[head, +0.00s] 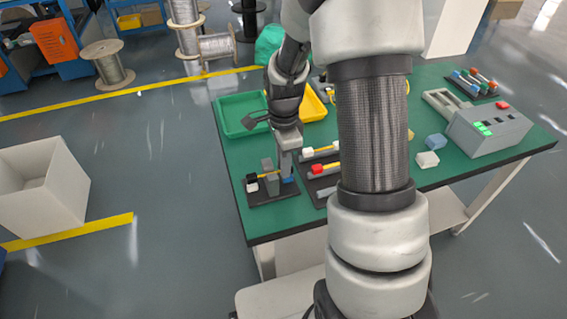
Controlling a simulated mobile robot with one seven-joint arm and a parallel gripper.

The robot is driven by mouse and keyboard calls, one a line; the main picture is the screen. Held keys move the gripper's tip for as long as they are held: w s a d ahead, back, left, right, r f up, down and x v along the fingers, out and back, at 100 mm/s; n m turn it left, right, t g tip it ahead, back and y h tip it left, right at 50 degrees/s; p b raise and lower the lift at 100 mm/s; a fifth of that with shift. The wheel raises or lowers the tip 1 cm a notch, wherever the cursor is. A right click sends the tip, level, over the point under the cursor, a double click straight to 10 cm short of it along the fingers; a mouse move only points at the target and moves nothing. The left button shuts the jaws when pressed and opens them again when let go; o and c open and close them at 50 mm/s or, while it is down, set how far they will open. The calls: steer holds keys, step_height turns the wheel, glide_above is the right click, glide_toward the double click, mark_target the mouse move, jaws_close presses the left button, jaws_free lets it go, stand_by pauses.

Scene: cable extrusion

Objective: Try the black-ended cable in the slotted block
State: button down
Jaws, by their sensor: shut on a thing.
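My gripper (287,170) points down just right of the block, shut on the cable's right part. The fingers hide the grip. A small blue piece (288,181) shows beneath the fingertips.
A second dark plate right of my gripper carries a white-ended (308,153) and a red-ended piece (318,169). A grey box with buttons (488,130) stands at right. My arm hides the table's middle.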

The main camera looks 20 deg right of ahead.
steer(key=shift+f+b, duration=0.55)
steer(key=shift+f, duration=0.25)
stand_by(0.5)
steer(key=c, duration=1.6)
jaws_free()
step_height(320, 180, up, 18)
steer(key=p, duration=0.3)
steer(key=shift+f, duration=0.15)
